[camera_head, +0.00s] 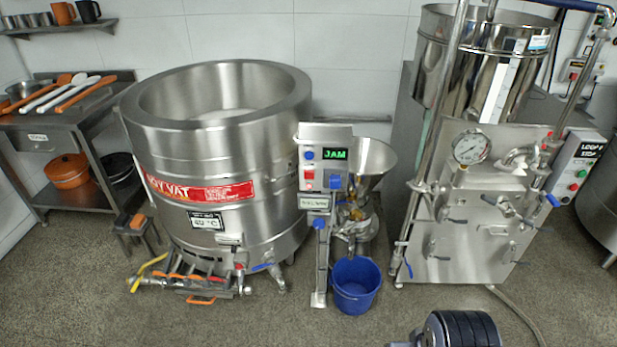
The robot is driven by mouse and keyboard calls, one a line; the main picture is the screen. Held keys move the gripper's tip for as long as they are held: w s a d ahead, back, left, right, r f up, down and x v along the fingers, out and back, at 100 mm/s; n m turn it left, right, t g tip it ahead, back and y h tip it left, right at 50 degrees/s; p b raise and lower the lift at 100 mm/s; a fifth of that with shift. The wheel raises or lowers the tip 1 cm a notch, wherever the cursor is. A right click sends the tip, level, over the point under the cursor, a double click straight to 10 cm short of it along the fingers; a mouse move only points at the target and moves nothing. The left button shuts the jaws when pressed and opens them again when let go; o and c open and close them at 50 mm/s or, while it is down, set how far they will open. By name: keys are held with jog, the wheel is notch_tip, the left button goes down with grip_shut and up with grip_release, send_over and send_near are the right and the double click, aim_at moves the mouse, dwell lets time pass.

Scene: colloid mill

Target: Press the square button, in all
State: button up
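A grey control box (325,170) stands on a post in front of the large steel vat, at the middle of the head view. Its small screen (335,155) reads "JAM" in green. A round blue button (309,155) is left of the screen. Below are a red, roughly square switch (308,176) with a pale upper part and a small blue, squarish button (335,181). They are too small to tell whether either is pressed. My gripper is not in view; a black ribbed part at the bottom right looks like part of my arm, apart from the box.
The mill's steel funnel (372,160) stands right of the box, above a blue bucket (355,284) on the floor. The vat (170,135) is behind left, with valves low at its front. A steel machine (470,215) stands right. The front floor is mostly clear.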

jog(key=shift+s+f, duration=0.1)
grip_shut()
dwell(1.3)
